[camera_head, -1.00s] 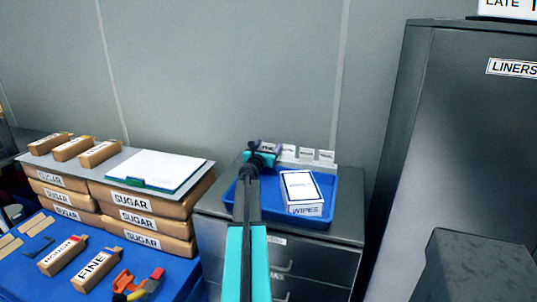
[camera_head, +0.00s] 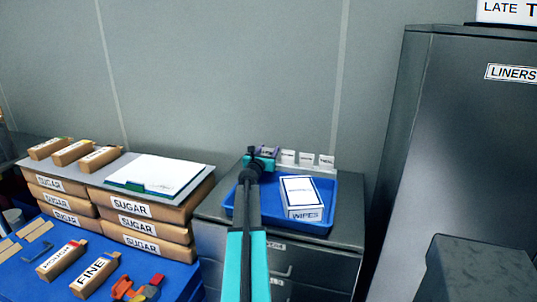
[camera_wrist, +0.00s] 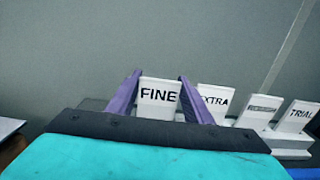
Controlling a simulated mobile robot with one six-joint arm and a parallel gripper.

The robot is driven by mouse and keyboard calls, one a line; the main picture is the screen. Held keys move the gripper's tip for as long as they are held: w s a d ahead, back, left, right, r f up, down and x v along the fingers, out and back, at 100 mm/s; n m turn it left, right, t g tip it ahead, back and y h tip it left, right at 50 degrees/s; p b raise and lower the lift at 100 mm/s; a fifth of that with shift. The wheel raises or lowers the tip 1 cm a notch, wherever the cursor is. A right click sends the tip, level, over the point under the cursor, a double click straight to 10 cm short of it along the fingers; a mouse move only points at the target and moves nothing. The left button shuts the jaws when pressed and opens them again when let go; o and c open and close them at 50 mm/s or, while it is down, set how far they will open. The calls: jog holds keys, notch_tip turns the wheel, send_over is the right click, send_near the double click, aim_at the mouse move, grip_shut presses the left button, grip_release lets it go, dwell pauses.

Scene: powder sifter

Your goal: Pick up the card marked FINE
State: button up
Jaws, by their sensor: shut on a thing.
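The white card marked FINE (camera_wrist: 158,97) stands between the two purple fingers of my gripper (camera_wrist: 157,100) in the wrist view, and the fingers are shut on it. In the head view my gripper (camera_head: 267,152) is at the left end of the row of cards at the back of the cabinet top. The FINE card is mostly hidden there by the gripper. I cannot tell whether its lower edge is still in the white card holder (camera_wrist: 260,135).
Beside it stand the EXTRA card (camera_wrist: 214,101), a card with unclear print (camera_wrist: 260,110) and the TRIAL card (camera_wrist: 298,115). A blue tray (camera_head: 328,212) with a WIPES box (camera_head: 302,196) is in front. A wall is close behind, and a tall dark cabinet (camera_head: 440,130) stands at right.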

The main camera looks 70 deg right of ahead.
notch_tip(320, 180, up, 3)
jog(key=shift+r, duration=0.15)
jog(key=s+a+r, duration=0.1)
jog(key=s+a, duration=0.9)
jog(key=a, duration=0.2)
jog(key=shift+a+r, duration=0.2)
jog(key=shift+r, duration=0.05)
dwell(0.8)
